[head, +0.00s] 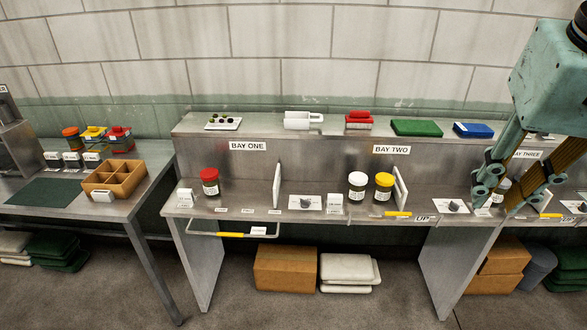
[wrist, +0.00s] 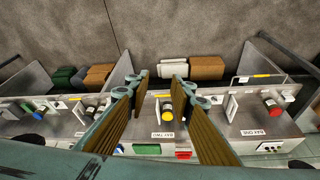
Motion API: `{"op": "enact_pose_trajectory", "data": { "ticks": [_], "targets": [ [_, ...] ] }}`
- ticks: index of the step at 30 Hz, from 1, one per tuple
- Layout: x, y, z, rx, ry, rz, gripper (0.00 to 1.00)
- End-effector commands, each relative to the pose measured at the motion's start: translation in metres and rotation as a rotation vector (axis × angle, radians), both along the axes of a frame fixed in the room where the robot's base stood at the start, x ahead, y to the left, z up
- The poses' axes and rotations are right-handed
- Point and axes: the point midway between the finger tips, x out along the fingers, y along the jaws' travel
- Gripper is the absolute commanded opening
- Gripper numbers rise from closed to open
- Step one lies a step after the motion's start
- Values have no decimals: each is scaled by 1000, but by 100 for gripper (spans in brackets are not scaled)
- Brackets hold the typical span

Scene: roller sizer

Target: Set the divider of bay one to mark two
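In the head view, bay one is marked by its BAY ONE sign (head: 248,146). Its divider (head: 277,185) is a thin white upright panel at the bay's right side. Several small white labels lie along the bay's front edge, the rightmost (head: 273,212) just below the divider; their print is too small to read. The divider also shows in the wrist view (wrist: 232,107), right of my fingers. My gripper (head: 503,193) is far to the right, in front of bay three. In the wrist view its fingers (wrist: 160,84) are apart with nothing held between them.
A red-lidded jar (head: 210,182) stands left of the divider; a dial plate (head: 305,202) lies to its right. A bar with a yellow grip (head: 230,234) juts out below bay one's front. Bay two holds white-lidded (head: 357,187) and yellow-lidded (head: 383,187) jars and another divider (head: 400,187).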

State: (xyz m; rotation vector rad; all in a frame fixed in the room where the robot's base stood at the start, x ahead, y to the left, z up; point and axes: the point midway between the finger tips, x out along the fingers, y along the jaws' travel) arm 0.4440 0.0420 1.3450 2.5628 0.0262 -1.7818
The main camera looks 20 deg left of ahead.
Motion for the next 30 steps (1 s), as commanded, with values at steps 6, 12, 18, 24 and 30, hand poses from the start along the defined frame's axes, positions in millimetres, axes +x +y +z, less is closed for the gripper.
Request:
{"op": "enact_pose_trajectory", "data": {
  "ticks": [6, 12, 18, 24, 30],
  "targets": [
    [44, 19, 3, 0, -2, 9, 22],
    [83, 39, 3, 0, -7, 18, 22],
    [120, 61, 0, 0, -9, 26, 22],
    [158, 85, -6, 2, -14, 34, 22],
    [194, 112, -15, 3, -18, 43, 22]
  ]
}}
